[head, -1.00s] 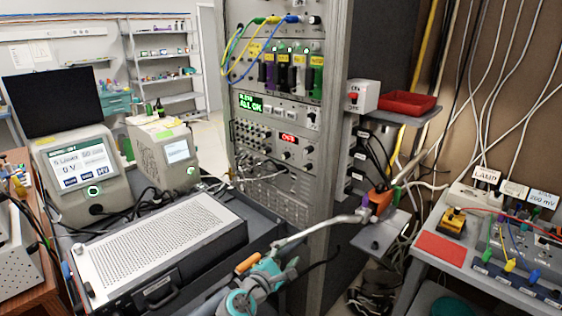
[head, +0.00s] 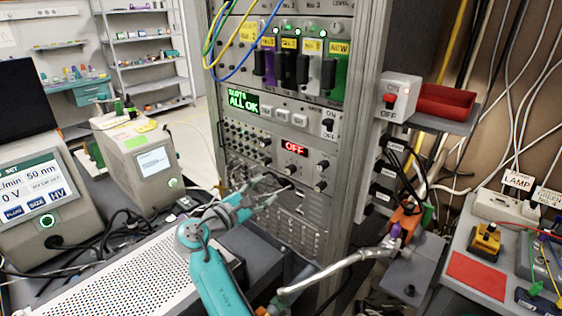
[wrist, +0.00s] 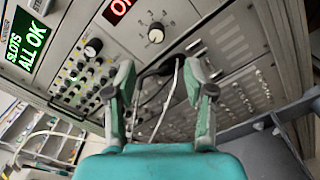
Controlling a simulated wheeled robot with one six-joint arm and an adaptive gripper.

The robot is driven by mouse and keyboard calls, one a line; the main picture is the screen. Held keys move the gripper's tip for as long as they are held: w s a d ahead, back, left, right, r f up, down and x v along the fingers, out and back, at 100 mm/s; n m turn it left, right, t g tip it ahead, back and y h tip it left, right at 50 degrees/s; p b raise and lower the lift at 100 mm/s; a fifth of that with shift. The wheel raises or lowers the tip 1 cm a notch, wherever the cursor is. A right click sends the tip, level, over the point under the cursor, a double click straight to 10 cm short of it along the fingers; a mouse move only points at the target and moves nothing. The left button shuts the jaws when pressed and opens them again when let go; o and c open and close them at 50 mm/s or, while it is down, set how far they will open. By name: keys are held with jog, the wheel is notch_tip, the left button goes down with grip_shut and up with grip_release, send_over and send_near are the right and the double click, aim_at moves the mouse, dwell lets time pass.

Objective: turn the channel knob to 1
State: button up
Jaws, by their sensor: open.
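The rack panel (head: 306,172) carries several dark knobs around a red display reading OFF (head: 293,148). One knob (head: 290,168) sits just below the display and another (head: 322,163) to its right. My gripper (head: 264,191) is open and empty, in front of the lower panel, below the display. In the wrist view my gripper (wrist: 160,74) has its fingers spread, with cables between them, touching no knob.
Cables (head: 262,182) hang across the lower panel near my fingers. A perforated grey box (head: 110,278) lies at left. A shelf at right holds a red tray (head: 444,102) and a switch box (head: 400,97).

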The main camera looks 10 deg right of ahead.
aim_at(288, 172)
jog(key=x, duration=1.1)
jog(key=shift+w+a+r, duration=0.1)
jog(key=shift+w, duration=0.25)
jog(key=shift+c, duration=0.3)
grip_shut()
